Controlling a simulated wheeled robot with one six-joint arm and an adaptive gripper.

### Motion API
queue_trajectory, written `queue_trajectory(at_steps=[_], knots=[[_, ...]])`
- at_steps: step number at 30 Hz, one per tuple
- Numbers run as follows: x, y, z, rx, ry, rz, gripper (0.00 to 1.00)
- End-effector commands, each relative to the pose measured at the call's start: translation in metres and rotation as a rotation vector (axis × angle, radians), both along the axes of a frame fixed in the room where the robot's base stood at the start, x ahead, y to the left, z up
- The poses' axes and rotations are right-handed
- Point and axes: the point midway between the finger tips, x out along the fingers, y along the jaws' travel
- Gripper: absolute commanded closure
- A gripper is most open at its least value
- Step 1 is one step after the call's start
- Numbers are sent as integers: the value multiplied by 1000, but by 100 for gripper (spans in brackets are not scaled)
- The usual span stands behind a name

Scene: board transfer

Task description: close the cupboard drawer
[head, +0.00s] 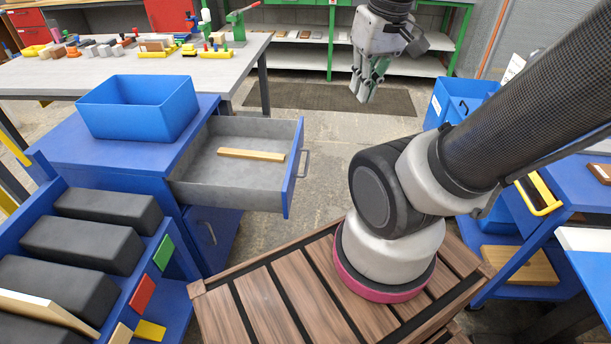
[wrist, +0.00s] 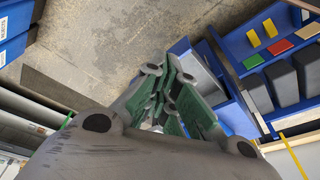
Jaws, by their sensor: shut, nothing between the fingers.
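The cupboard (head: 110,150) is blue and stands left of centre in the head view. Its grey drawer (head: 190,195) is pulled out to the right, with a blue front (head: 293,170) and a handle (head: 305,163). A light wooden strip (head: 251,155) lies in the drawer. My gripper (head: 362,88) is shut and empty, pointing down in the air. In the picture it is above and right of the drawer front, apart from it. In the wrist view, the fingers (wrist: 165,95) hide much of what lies beyond them.
A blue bin (head: 138,108) stands on the cupboard top. A rack (head: 60,200) with dark blocks is at the lower left, and also shows in the wrist view (wrist: 235,70). A workbench (head: 180,72) is behind. Bare floor (head: 335,135) lies right of the drawer.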

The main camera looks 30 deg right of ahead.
Motion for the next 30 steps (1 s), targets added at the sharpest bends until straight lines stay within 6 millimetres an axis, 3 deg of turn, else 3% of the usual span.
queue_trajectory(at_steps=[11,17,23,27,30], knots=[[17,-9,-50,115,181,-192,100],[39,-12,-107,263,313,-465,100],[72,-15,-184,446,412,-947,100],[100,-21,-238,545,425,-1381,100],[125,-31,-267,604,388,-1730,100]])
